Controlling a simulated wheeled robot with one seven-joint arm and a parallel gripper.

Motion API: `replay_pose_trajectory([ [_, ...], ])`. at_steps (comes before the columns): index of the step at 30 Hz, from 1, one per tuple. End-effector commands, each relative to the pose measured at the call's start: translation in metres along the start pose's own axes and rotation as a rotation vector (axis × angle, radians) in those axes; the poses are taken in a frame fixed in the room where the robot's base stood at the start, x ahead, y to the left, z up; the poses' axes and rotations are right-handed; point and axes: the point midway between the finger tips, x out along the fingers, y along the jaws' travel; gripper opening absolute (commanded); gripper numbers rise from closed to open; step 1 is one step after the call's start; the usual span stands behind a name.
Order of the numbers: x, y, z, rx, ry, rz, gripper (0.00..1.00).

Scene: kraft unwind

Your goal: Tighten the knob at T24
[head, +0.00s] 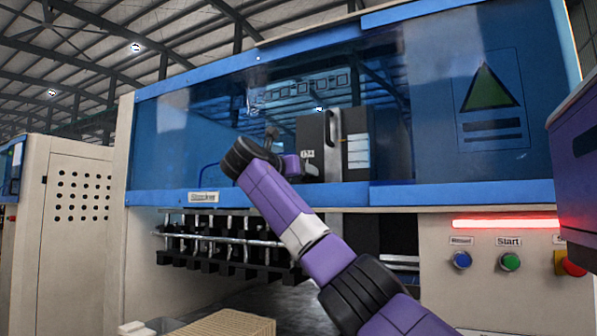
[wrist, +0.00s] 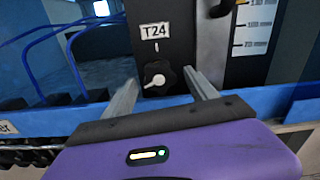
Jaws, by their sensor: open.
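The knob (wrist: 158,77) is black and lobed, with a pale pointer on its face, and sits on a dark panel below the white T24 label (wrist: 155,30). In the wrist view the pointer is angled down to the left. My gripper (wrist: 161,80) is open, with one metal finger to each side of the knob as seen. I cannot tell how far the fingertips are from the panel, and no contact shows. In the head view the label (head: 308,154) is small on the dark unit (head: 318,135), and the knob is not clear.
A black handle (wrist: 221,9) and a marked scale (wrist: 254,30) are right of the label. Blue hoses (wrist: 66,38) hang at the left. A blue rail (head: 400,194) runs below the dark unit. Start (head: 510,262) and red (head: 573,264) buttons are at the right, under a red light bar (head: 503,224).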

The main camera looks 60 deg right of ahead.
Motion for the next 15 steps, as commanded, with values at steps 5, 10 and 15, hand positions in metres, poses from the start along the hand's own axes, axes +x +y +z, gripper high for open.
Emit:
replay_pose_trajectory([
  [5, 0.0019, 0.0001, -0.0007, 0.001, 0.0, 0.001, 0.67],
  [10, 0.0017, 0.0003, -0.0007, 0.001, 0.0, 0.001, 0.53],
  [15, 0.0015, 0.0003, -0.0006, 0.001, 0.0, 0.001, 0.2],
])
